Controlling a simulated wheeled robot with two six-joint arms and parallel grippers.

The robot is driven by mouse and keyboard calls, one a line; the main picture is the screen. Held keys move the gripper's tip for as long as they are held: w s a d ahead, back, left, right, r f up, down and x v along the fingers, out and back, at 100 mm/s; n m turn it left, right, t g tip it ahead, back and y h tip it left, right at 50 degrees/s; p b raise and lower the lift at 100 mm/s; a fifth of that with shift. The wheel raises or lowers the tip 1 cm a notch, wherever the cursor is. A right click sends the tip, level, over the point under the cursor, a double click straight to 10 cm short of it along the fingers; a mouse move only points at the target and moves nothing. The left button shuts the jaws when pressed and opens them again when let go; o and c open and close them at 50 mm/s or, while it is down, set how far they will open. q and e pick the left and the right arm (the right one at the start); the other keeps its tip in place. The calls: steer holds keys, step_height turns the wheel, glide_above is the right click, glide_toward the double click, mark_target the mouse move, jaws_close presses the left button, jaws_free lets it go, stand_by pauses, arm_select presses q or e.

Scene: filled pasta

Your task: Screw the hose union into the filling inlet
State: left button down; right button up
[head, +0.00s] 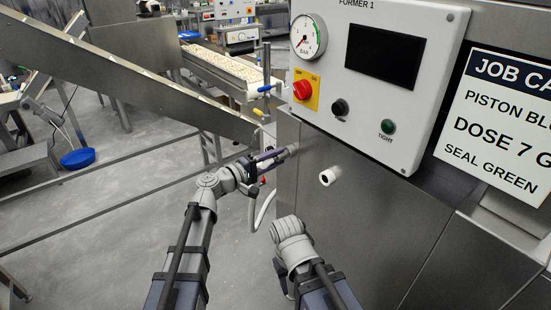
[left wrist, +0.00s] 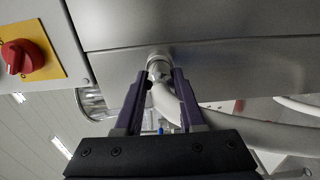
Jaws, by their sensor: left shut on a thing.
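My left gripper (head: 284,153) reaches to the left side of the steel machine, and its jaws are shut on the hose union. In the left wrist view, the union (left wrist: 158,72) is a small silver fitting between the two purple fingertips (left wrist: 161,76). It sits right at a round fitting on the steel panel, which looks like the filling inlet (left wrist: 158,54). I cannot tell how far the two are engaged. A thick pale hose (left wrist: 168,104) leaves the union, bending down and right.
A white round stub (head: 326,177) sticks out of the machine front, right of my left gripper. Above it is the control panel (head: 352,150) with a gauge (head: 308,36) and red switch (head: 302,90). A conveyor (head: 222,66) stands behind.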

arm_select(q)
steer(key=shift+c, duration=2.2)
jaws_free()
steer(key=shift+o, duration=0.4)
steer(key=shift+o, duration=0.8)
steer(key=shift+v, duration=3.45)
